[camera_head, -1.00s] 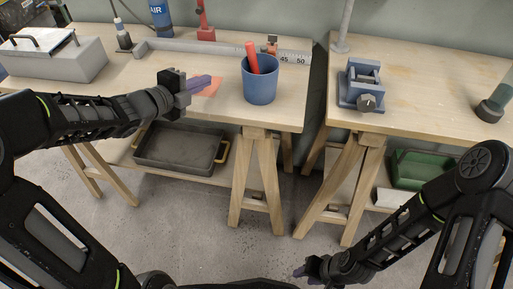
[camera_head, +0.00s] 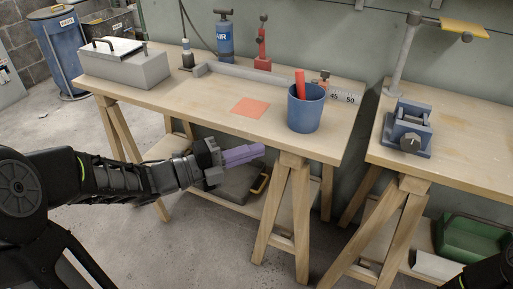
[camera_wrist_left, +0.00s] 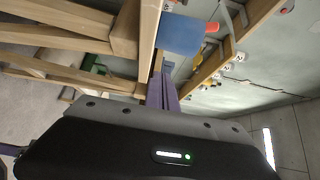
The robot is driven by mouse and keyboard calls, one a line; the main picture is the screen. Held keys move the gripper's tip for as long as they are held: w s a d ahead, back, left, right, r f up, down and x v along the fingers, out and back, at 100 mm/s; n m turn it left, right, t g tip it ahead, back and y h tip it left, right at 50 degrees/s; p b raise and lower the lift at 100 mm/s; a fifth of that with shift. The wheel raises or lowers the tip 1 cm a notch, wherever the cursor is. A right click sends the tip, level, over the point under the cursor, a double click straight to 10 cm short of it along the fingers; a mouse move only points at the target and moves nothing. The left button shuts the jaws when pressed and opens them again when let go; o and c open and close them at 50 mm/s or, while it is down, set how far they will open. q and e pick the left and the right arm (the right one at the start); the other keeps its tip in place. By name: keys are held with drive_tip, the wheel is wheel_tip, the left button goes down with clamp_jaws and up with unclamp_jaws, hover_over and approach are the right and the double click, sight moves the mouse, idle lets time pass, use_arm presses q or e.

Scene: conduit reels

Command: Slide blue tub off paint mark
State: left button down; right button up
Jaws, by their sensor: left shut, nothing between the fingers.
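The blue tub (camera_head: 305,112) stands upright near the right end of the left workbench, with a red handle-like object (camera_head: 300,84) sticking out of its top. The orange paint mark (camera_head: 249,107) is a flat square on the bench top, fully bare, to the left of the tub with wood between them. My left gripper (camera_head: 258,151) has shut purple fingers, empty, in front of the bench's front edge and apart from the tub. In the left wrist view, the tub (camera_wrist_left: 181,34) shows beyond the fingers (camera_wrist_left: 162,92). My right gripper is out of view; only part of that arm shows.
A gap separates the right bench, which holds a blue vise (camera_head: 407,130). A green crate (camera_head: 470,240) is below.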

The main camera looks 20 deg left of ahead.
sight(298, 126)
use_arm(q)
drive_tip(key=b+x, duration=0.1)
drive_tip(key=x, duration=0.7)
drive_tip(key=shift+d+f, duration=0.1)
drive_tip(key=w, duration=0.2)
drive_tip(key=shift+w, duration=0.35)
drive_tip(key=shift+w+b, duration=0.3)
drive_tip(key=shift+w, duration=0.5)
drive_tip(key=shift+w+b, duration=0.45)
drive_tip(key=shift+w, duration=0.4)
drive_tip(key=shift+s, duration=0.1)
